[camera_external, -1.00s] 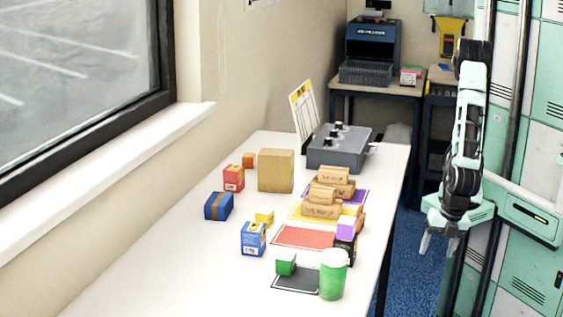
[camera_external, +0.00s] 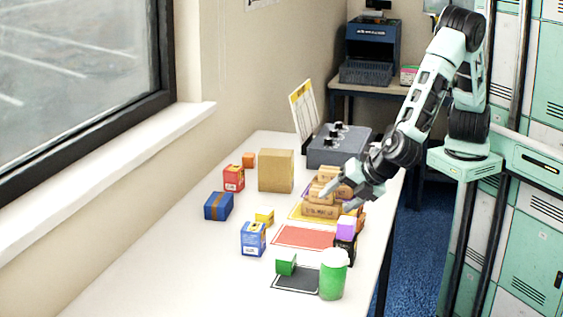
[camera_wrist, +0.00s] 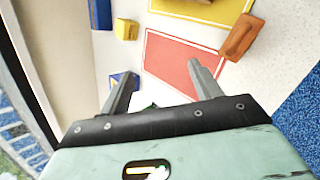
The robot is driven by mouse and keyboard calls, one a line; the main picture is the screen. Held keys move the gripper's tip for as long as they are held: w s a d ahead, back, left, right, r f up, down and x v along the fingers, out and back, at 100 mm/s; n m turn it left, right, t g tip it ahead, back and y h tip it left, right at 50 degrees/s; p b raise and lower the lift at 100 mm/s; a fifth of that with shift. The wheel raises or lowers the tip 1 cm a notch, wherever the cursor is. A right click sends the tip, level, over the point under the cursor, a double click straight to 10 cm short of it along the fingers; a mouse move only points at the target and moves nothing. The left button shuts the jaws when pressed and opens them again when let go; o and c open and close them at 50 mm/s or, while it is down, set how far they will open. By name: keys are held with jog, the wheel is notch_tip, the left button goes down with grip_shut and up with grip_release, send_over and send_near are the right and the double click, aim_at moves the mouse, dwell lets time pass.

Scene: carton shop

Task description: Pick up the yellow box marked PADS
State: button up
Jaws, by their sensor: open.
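A small yellow box (camera_external: 264,217) stands on the white table just behind the blue-and-white box. It bears a dark mark too small to read. In the wrist view the yellow box (camera_wrist: 126,29) is at the upper left, beyond my left-hand finger and apart from it. My gripper (camera_external: 335,200) is open, above the right part of the table, to the right of the yellow box. In the wrist view nothing is between the fingers of my gripper (camera_wrist: 160,72); the red mat (camera_wrist: 180,60) lies below them.
The blue-and-white box (camera_external: 253,239) stands close in front of the yellow box. Brown packages (camera_external: 318,211) are stacked beside my gripper. The table's left side is largely clear.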

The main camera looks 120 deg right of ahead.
jog(key=w+d+n+t+h+p, duration=0.1)
jog(key=d+n+t+h+p, duration=0.15)
jog(key=n, duration=0.55)
jog(key=n+h+p, duration=0.1)
jog(key=n+p, duration=0.3)
jog(key=n, duration=0.1)
send_near(269, 211)
jog(key=shift+t, duration=0.45)
jog(key=x, duration=0.6)
jog(key=shift+s+d+f, duration=0.2)
jog(key=shift+d+f, duration=0.05)
jog(key=shift+d, duration=0.1)
jog(key=p+x, duration=0.1)
jog(key=x, duration=0.3)
jog(key=shift+w+f, duration=0.2)
jog(key=shift+f, duration=0.05)
jog(key=c, duration=1)
jog(key=shift+c, duration=0.2)
jog(key=shift+r, duration=0.1)
